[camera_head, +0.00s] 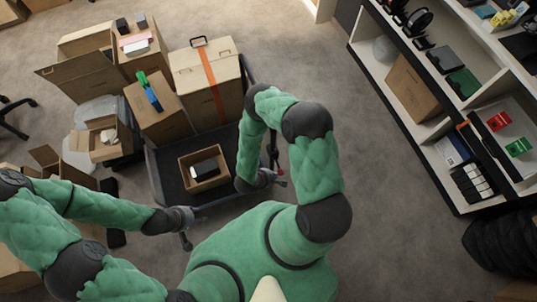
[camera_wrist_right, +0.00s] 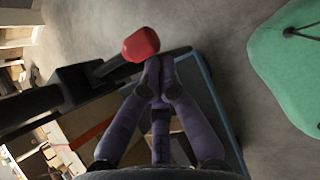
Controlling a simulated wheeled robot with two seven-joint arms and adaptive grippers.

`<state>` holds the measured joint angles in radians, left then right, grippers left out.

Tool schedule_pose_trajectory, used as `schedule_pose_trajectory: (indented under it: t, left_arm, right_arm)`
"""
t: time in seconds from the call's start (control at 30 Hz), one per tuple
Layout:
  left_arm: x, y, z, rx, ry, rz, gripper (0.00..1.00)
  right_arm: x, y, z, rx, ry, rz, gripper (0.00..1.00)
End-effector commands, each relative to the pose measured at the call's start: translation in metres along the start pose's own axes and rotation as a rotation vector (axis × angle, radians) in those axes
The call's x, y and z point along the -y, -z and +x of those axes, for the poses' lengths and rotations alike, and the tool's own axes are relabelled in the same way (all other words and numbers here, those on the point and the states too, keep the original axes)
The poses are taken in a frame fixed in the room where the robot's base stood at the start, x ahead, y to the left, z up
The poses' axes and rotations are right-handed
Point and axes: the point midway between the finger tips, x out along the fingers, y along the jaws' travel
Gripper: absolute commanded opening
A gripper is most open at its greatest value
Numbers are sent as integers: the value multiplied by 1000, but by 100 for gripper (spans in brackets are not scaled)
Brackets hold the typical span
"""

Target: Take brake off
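A dark cart (camera_head: 168,182) loaded with cartons stands in front of me in the head view. A black lever (camera_wrist_right: 112,68) with a red end (camera_wrist_right: 141,44) comes in from the left in the right wrist view. Red also shows at the cart's near right side in the head view, partly covered by my arm. My right gripper (camera_wrist_right: 158,72) has its fingertips together right beside the red end. Nothing shows between them, and I cannot tell whether they touch the lever. My left gripper (camera_head: 187,226) hangs apart from the cart's near edge; its fingers are too small to read.
An open carton (camera_head: 185,172) with a dark-and-white item sits on the cart. A taped carton (camera_head: 205,75) and another box (camera_head: 158,118) stand behind it. Shelving (camera_head: 447,165) lines the right. More cartons crowd the left. Carpet between cart and shelving is clear.

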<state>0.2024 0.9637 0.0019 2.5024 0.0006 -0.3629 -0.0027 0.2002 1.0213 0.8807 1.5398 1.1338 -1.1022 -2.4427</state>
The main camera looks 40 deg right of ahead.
Motion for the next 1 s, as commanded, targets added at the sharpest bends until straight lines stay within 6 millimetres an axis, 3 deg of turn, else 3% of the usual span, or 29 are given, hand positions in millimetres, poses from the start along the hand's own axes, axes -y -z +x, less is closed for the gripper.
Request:
schedule_pose_trajectory:
  t: [0.27, 0.7, 1.0]
  left_arm:
    - [-2, -1, -6, 2, 0, 0, 40]
    - [-5, -1, -14, 2, 0, 0, 40]
    - [-5, -1, -14, 2, 0, 0, 40]
  right_arm:
    - [7, -11, -11, 2, -1, 2, 0]
    - [-3, -22, -27, 2, -5, 3, 0]
    - [-2, -22, -27, 1, -3, 2, 0]
